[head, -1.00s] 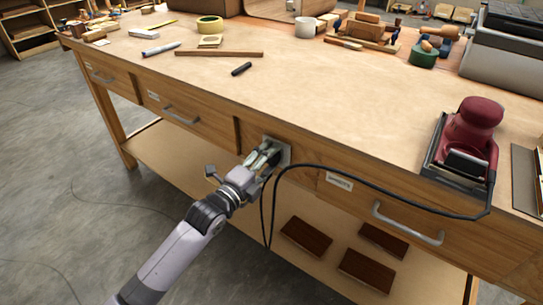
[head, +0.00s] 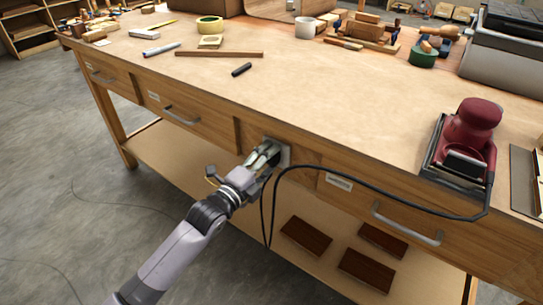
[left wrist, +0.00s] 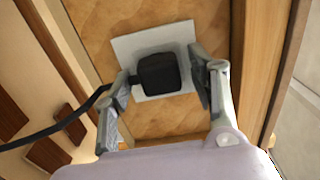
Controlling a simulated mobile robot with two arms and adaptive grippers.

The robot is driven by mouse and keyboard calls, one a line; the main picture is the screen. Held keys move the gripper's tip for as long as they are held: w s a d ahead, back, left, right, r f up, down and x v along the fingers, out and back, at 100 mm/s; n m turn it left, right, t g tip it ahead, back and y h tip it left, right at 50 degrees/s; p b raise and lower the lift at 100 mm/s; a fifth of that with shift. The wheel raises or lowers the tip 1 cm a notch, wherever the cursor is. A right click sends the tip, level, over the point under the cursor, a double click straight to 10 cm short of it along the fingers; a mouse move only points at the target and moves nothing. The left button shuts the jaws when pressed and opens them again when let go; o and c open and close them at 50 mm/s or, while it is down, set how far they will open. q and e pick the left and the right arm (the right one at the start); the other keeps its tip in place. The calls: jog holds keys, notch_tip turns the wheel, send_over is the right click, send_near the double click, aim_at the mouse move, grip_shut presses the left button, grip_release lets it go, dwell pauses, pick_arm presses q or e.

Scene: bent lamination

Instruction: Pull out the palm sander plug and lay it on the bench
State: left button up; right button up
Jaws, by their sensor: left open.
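The black plug (left wrist: 160,74) sits against a pale outlet plate (left wrist: 182,33) on the bench front, as the left wrist view shows. Its black cord (left wrist: 62,124) leaves toward the left there. In the head view the cord (head: 350,180) hangs in a loop and runs along the bench front to the red palm sander (head: 472,134) on the bench top. My left gripper (head: 269,153) is at the outlet plate. In the left wrist view its open fingers (left wrist: 161,87) stand on both sides of the plug, the left one close to the cord's exit. My right gripper is not in view.
The wooden bench top (head: 330,110) is clear in the middle and front. A black marker (head: 241,69) and a wooden strip (head: 219,54) lie toward the back left. A drawer handle (head: 408,224) juts out below the sander. Dark boards lie on the lower shelf.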

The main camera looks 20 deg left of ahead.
pick_arm(q)
jog(key=shift+c, duration=0.5)
jog(key=c, duration=0.8)
grip_shut()
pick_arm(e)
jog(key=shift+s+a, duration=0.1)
pick_arm(q)
jog(key=p+v, duration=0.2)
jog(key=v, duration=0.4)
jog(key=shift+p, duration=0.3)
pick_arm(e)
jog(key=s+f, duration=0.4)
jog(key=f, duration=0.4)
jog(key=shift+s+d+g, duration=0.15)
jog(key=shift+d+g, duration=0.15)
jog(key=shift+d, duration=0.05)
